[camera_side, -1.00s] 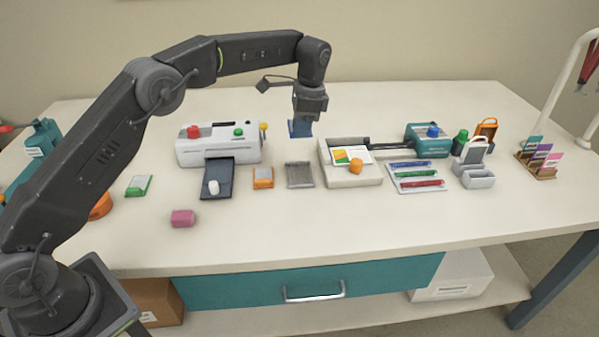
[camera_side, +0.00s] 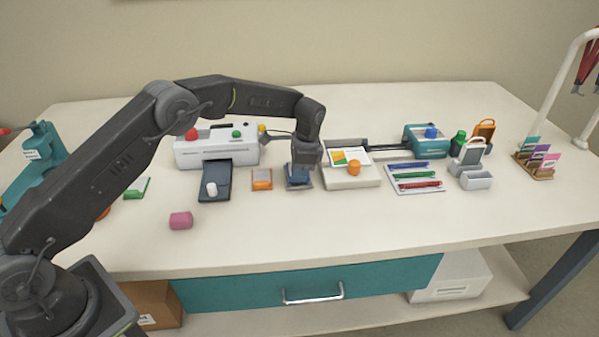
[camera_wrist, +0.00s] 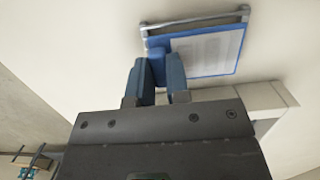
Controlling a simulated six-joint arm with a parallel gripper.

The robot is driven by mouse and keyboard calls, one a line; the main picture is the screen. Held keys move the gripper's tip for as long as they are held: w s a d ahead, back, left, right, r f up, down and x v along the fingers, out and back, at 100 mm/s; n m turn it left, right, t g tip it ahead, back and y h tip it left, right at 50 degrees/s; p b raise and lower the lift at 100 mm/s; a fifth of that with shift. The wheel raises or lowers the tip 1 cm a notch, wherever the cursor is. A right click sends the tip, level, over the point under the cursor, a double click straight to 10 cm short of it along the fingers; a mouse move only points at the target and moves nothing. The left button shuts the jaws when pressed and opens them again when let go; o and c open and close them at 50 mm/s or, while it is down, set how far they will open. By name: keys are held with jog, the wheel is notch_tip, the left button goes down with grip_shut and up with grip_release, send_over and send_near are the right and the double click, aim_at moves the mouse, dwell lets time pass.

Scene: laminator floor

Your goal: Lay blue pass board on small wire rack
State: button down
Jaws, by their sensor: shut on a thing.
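The blue pass board (camera_wrist: 200,52) shows in the wrist view as a white card with a blue edge. It lies over the small wire rack (camera_wrist: 195,20), whose grey frame shows past the board's edges. In the side view the rack (camera_side: 299,187) is below my gripper (camera_side: 300,170), and only a little of the blue board shows there. My gripper (camera_wrist: 158,75) is shut on a blue upright tab of the board, with blue fingers on both sides. The gripper hides much of the board and rack in the side view; whether the board fully touches the rack is unclear.
An orange-edged card (camera_side: 261,180) lies just left of the rack. A cream tray (camera_side: 350,180) with cards and an orange knob stands close on the right. The white laminator (camera_side: 217,150) is behind left. Clear table lies in front.

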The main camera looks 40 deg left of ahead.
jog(key=shift+f, duration=0.25)
jog(key=c, duration=1.6)
grip_release()
jog(key=shift+f, duration=0.1)
jog(key=o, duration=0.5)
